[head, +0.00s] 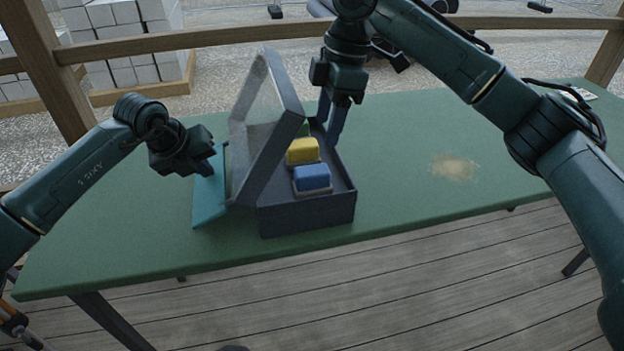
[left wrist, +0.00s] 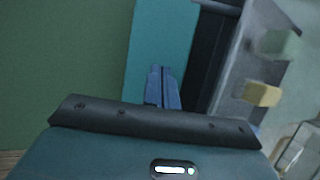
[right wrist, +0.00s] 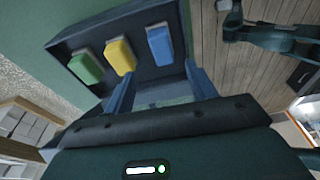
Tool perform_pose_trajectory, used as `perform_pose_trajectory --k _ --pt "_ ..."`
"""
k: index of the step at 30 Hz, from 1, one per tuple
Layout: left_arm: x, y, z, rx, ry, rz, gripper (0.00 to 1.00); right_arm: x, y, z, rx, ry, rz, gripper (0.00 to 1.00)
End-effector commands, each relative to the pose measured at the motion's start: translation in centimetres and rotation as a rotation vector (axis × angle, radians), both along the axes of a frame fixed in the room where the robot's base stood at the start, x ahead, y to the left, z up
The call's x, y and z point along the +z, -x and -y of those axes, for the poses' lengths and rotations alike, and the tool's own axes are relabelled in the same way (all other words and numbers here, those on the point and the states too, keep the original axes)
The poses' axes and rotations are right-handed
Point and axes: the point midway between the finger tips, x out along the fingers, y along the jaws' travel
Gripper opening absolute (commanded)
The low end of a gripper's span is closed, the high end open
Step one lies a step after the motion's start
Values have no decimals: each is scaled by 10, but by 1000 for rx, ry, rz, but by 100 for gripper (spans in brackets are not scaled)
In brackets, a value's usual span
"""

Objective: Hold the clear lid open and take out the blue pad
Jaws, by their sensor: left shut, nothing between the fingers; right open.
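The dark grey box (head: 305,220) stands on the green table with its clear lid (head: 262,115) raised steeply on the left side. The blue pad (head: 312,179) sits inside at the near end, and it shows in the right wrist view (right wrist: 160,45). My left gripper (head: 212,166) is shut and empty, left of the raised lid; whether it touches the lid I cannot tell. Its fingers show in the left wrist view (left wrist: 162,85). My right gripper (head: 331,125) is open and empty at the box's far right side, fingers pointing down. Its fingers are spread in the right wrist view (right wrist: 162,88).
A yellow pad (head: 302,151) and a green pad (right wrist: 85,66) sit in the box beyond the blue one. A teal flat piece (head: 208,200) lies left of the box, under my left gripper.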

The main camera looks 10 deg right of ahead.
Motion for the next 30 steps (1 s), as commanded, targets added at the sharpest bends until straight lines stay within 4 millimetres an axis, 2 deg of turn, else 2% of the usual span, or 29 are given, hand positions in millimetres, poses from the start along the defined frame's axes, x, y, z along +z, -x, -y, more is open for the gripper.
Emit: perform_pose_trajectory --k 8,30 --pt "-1 0 0 0 -1 -1 0 -10 1 -8 51 -7 2 56" --pt "-1 0 0 0 -1 -1 0 -83 2 -22 48 -7 0 56"
